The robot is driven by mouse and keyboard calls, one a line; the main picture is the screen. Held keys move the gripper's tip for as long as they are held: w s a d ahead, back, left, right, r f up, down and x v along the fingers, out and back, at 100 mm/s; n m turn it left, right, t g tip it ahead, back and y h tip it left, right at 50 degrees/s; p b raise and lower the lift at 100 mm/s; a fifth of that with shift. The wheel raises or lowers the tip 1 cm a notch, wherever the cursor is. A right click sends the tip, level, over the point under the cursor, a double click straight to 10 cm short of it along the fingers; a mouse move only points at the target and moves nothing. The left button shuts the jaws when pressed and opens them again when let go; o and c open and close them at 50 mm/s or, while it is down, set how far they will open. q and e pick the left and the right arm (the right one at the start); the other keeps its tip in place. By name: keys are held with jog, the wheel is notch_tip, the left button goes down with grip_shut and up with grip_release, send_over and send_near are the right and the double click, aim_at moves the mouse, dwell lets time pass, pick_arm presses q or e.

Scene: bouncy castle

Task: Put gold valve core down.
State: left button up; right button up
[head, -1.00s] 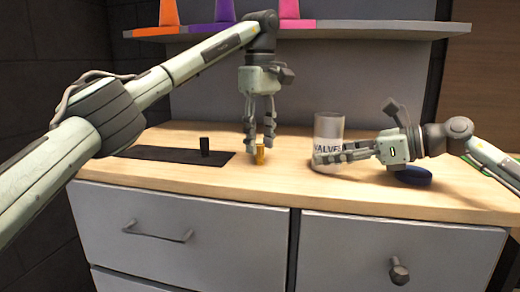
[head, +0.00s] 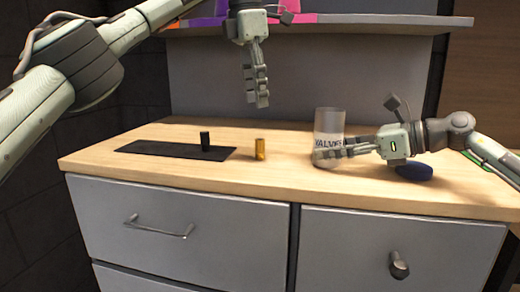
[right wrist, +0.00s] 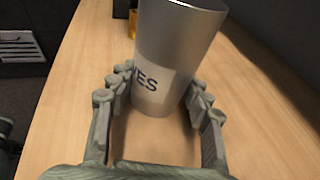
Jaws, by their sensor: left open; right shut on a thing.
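The gold valve core (head: 260,149) stands upright on the wooden worktop, just right of the black mat, with nothing touching it. It also shows at the top of the right wrist view (right wrist: 133,22). My left gripper (head: 258,98) is open and empty, pointing down well above the gold valve core. My right gripper (head: 335,152) is shut on the grey cup marked "VALVES" (head: 329,124), its fingers on both sides of the cup. In the right wrist view the cup (right wrist: 165,60) sits between the fingers, and its inside is not visible.
A black valve core (head: 205,139) stands upright on the black mat (head: 150,148) at the left. A dark blue round object (head: 414,172) lies beneath my right wrist. A shelf (head: 350,25) runs along the back. The worktop's front middle is clear.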

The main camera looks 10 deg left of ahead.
aim_at(260, 142)
pick_arm(q)
jog(key=f, duration=0.3)
jog(key=f+n, duration=0.1)
jog(key=f, duration=0.3)
jog(key=w+f+n, duration=0.1)
jog(key=f, duration=0.3)
jog(key=shift+d+f, duration=0.1)
jog(key=shift+d, duration=0.25)
grip_shut()
